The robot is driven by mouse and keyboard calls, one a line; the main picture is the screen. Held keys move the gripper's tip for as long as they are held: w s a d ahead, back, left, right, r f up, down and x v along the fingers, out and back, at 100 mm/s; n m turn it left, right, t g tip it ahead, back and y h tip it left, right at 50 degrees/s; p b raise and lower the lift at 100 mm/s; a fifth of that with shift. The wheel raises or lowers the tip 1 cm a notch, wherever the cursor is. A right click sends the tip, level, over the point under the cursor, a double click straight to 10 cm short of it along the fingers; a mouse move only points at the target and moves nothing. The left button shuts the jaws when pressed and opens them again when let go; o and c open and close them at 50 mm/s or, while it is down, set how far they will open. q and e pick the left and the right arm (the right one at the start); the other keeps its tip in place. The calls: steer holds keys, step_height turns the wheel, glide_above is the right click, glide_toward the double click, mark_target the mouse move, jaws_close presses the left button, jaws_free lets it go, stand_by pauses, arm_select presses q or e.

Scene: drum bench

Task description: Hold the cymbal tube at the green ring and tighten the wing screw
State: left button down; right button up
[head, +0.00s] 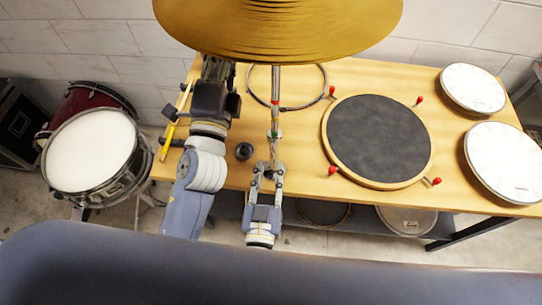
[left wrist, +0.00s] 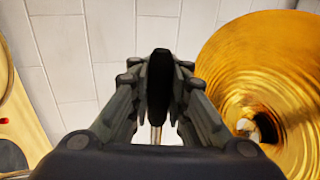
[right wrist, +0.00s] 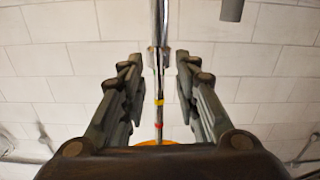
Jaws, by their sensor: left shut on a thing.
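The cymbal (head: 280,25) sits atop a thin silver tube (head: 275,85) above the bench. In the right wrist view the tube (right wrist: 158,20) runs upright between the fingers, with a silver collar (right wrist: 159,55), a yellow band (right wrist: 159,102) and a red band (right wrist: 159,125). My right gripper (head: 268,167) is open, with clear gaps to the tube. My left gripper (head: 218,66) is left of the tube, partly hidden by the cymbal. It is shut on a black object (left wrist: 159,75); a metal rod (left wrist: 157,134) shows below it.
The wooden bench (head: 300,155) carries a black practice pad (head: 378,140), two white drum heads (head: 473,88) (head: 505,162) at right and a small black knob (head: 244,151). A yellow-handled tool (head: 168,140) lies at the left edge. A snare drum (head: 92,150) stands left.

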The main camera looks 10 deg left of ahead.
arm_select(q)
steer(key=shift+r, duration=0.3)
arm_select(e)
steer(key=s, duration=0.5)
steer(key=shift+s, duration=0.4)
arm_select(q)
steer(key=c, duration=1.8)
jaws_free()
steer(key=o, duration=0.3)
steer(key=shift+s, duration=0.2)
steer(key=shift+o, duration=0.2)
steer(key=shift+s+d, duration=0.1)
steer(key=shift+s, duration=0.05)
arm_select(e)
steer(key=shift+s, duration=0.25)
arm_select(q)
steer(key=shift+f, duration=0.1)
arm_select(e)
steer(key=shift+w, duration=0.1)
